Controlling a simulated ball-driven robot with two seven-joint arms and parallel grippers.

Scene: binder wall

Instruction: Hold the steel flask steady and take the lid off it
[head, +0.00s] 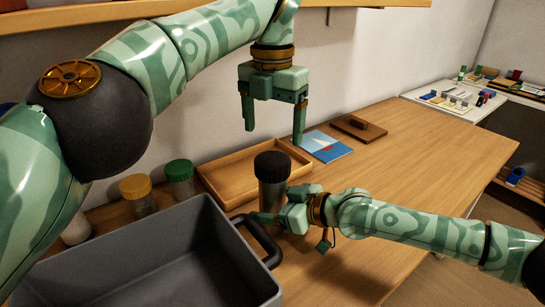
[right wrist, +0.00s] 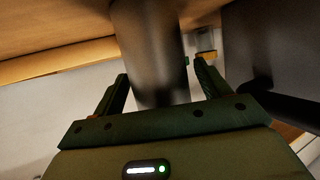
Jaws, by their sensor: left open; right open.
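The steel flask (head: 272,194) stands upright on the wooden table with its black lid (head: 272,164) on top. My right gripper (head: 277,206) is low at the flask's body, coming from the right. In the right wrist view the flask (right wrist: 150,45) is between the two open fingers of my right gripper (right wrist: 160,70), with a gap visible on the left side. My left gripper (head: 274,134) is open and empty, pointing down above the lid and apart from it. The flask's lower part is partly hidden by my right gripper in the head view.
A grey crate (head: 120,243) with a dark handle stands close at the front left. A wooden tray (head: 228,180) lies behind the flask. A jar with a yellow lid (head: 136,185) and one with a green lid (head: 179,169) stand left. A blue booklet (head: 327,148) and brown block (head: 357,128) lie behind right.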

